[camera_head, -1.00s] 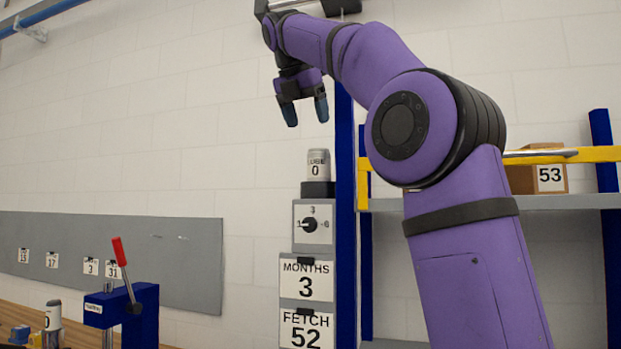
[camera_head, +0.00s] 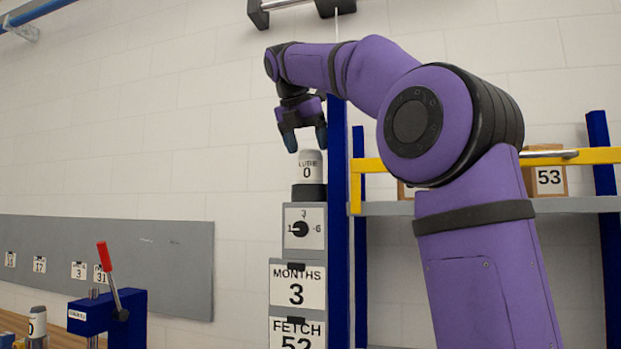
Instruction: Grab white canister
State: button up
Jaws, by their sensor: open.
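A white canister (camera_head: 310,167) labelled "LUBE 0" stands upright on a dark base (camera_head: 308,192) on top of the grey box column by the blue post. My gripper (camera_head: 306,146) points down just above the canister. Its two dark fingers are apart, with nothing seen held between them. The fingertips are near the level of the canister's top; whether they straddle it in depth I cannot tell. A second white canister (camera_head: 38,323) labelled "0" stands at the lower left on the bench, far from my gripper.
The grey column (camera_head: 281,245) carries a dial and signs "MONTHS 3" and "FETCH 52". A blue post (camera_head: 338,240) stands close to its right, beside a shelf (camera_head: 395,208) with boxes. A blue press (camera_head: 125,325) with a red-handled lever is at lower left.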

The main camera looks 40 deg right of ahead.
aim_at(313, 160)
jog(key=x, duration=0.4)
jog(key=shift+w+d+f, duration=0.15)
jog(key=shift+d+f, duration=0.05)
jog(key=shift+d, duration=0.2)
jog(key=shift+c, duration=0.4)
jog(key=c, duration=0.6)
